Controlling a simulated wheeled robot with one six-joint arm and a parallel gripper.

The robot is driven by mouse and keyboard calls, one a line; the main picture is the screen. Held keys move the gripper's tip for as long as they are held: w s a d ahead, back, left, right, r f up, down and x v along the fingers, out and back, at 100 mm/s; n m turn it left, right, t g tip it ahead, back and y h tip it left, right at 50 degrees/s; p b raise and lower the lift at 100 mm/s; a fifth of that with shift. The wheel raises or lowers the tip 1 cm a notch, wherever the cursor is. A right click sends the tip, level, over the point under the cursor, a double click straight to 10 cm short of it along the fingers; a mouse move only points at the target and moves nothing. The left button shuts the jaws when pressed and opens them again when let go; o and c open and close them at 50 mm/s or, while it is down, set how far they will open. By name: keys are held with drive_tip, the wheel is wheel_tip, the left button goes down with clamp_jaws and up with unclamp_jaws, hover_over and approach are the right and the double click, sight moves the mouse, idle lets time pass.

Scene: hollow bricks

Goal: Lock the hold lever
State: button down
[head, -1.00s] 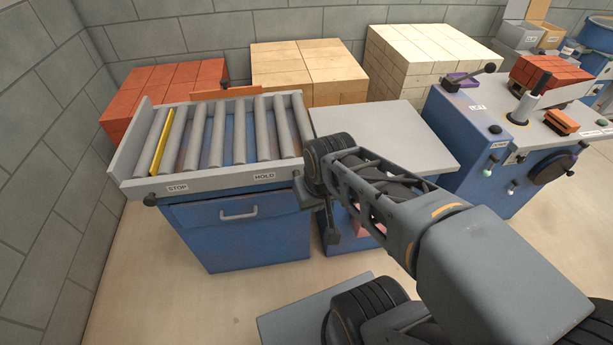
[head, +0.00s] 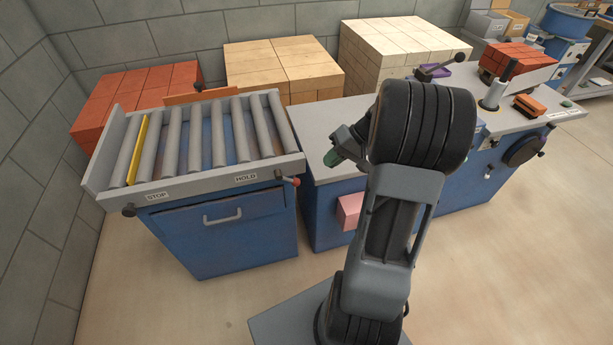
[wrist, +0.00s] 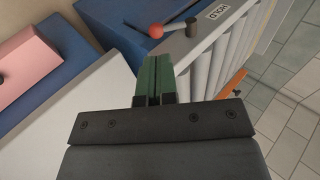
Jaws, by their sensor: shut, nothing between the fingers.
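The hold lever (head: 290,180) is at the front right corner of the roller conveyor, beside the HOLD label (head: 246,177). It has a dark pivot and a red ball end that points right and slightly down in the head view. In the wrist view its red ball (wrist: 156,31) and dark pivot (wrist: 192,27) show just beyond my fingertips. My gripper (head: 332,158) has green fingers and is right of the lever, over the grey tabletop. The fingers (wrist: 154,75) are together and empty, apart from the lever.
The roller conveyor (head: 100,196) has a STOP label and a dark knob (head: 128,210) at its left. The grey tabletop (head: 315,128) adjoins it, with a pink block (head: 349,210) at its front. Brick stacks stand behind. The floor before the conveyor is clear.

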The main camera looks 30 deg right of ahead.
sight(288, 179)
drive_tip(key=shift+m+t+y, duration=0.3)
drive_tip(key=shift+t+y, duration=0.3)
drive_tip(key=shift+t, duration=0.2)
drive_tip(key=d, duration=0.3)
drive_tip(key=d+f, duration=0.1)
drive_tip(key=shift+w+d+f, duration=0.1)
drive_tip(key=shift+w+d, duration=0.25)
drive_tip(key=shift+a, duration=0.1)
drive_tip(key=b+x, duration=0.1)
drive_tip(key=x, duration=1.3)
